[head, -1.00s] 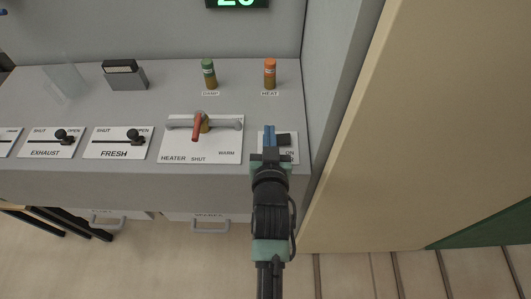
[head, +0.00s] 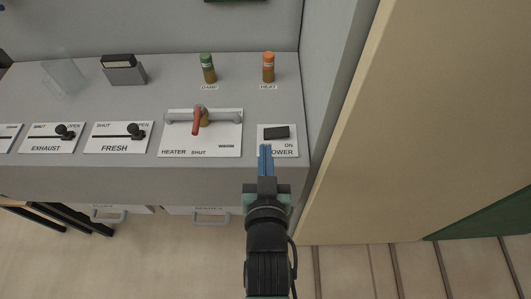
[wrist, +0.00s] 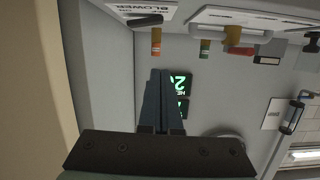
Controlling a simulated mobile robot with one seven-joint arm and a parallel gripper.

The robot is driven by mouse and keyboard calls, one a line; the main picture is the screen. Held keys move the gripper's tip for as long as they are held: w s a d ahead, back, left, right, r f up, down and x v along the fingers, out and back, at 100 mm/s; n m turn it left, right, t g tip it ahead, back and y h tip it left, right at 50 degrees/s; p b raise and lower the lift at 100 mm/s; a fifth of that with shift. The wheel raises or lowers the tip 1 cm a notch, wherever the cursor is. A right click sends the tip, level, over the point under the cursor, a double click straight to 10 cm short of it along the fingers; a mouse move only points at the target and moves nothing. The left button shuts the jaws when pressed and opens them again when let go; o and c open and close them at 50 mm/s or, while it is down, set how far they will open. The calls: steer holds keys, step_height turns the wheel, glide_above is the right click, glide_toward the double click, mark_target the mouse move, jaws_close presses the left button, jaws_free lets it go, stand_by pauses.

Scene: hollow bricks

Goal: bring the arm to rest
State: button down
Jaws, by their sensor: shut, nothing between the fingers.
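My gripper (head: 265,160) is shut and empty, its blue fingers together, in front of the panel's sloping edge at the lower edge of the blower plate (head: 290,147). Whether the fingers touch the panel I cannot tell.
Left of my gripper is the heater plate (head: 225,148) with a red lever (head: 196,122). Beyond are the FRESH slider (head: 134,130) and EXHAUST slider (head: 63,130). Green-capped (head: 207,68) and orange-capped (head: 268,68) cylinders stand behind. A beige panel (head: 400,120) rises at right.

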stand_by(0.3)
steer(key=w+r+t+p, duration=0.1)
steer(key=w+r+t, duration=0.2)
steer(key=r, duration=1.1)
steer(key=w+r+t, duration=0.2)
steer(key=w+r, duration=0.1)
steer(key=r, duration=1)
steer(key=s+r+t, duration=0.3)
steer(key=s+r, duration=0.2)
steer(key=r, duration=0.9)
steer(key=s+r+t+p, duration=0.1)
steer(key=s+r+t, duration=0.3)
steer(key=r, duration=1)
steer(key=shift+s, duration=1.25)
